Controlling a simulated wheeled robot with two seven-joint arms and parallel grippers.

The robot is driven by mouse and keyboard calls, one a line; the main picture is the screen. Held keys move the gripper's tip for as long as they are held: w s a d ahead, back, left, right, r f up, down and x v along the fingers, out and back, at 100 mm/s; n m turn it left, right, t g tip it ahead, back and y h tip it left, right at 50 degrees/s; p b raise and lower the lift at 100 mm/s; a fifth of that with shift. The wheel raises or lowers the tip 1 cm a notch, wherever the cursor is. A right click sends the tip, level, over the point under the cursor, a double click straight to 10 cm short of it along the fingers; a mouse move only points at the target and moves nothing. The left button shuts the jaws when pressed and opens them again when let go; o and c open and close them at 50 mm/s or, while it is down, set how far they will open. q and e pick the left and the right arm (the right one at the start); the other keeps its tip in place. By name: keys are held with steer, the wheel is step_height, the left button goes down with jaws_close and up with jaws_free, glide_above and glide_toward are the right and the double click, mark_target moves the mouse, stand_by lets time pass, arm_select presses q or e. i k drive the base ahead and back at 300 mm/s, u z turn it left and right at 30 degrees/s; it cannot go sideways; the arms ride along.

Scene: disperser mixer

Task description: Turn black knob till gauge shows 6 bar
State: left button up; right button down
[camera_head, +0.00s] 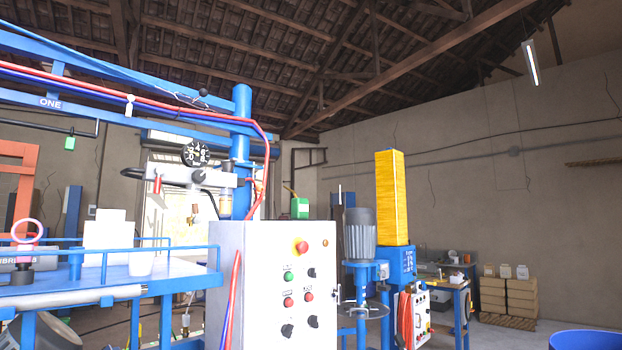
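A round black gauge (195,153) with white markings sits on the air unit by the blue post. Its needle is too small to read. A black knob (199,176) is just below the gauge, on the front of the grey regulator body (185,175). The knob shows fully and nothing touches it. Neither of my grippers can be made out in the head view.
A grey control cabinet (228,290) with buttons and black switches stands in front, below and right of the gauge. A blue railed platform (110,290) fills the lower left. Red and blue hoses (150,105) run along the blue beam to the post.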

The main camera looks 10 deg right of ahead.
mark_target(197, 176)
steer(key=z, duration=1.15)
steer(key=i, duration=2.25)
steer(key=z, duration=0.4)
steer(key=i, duration=1.2)
steer(key=u, duration=2.05)
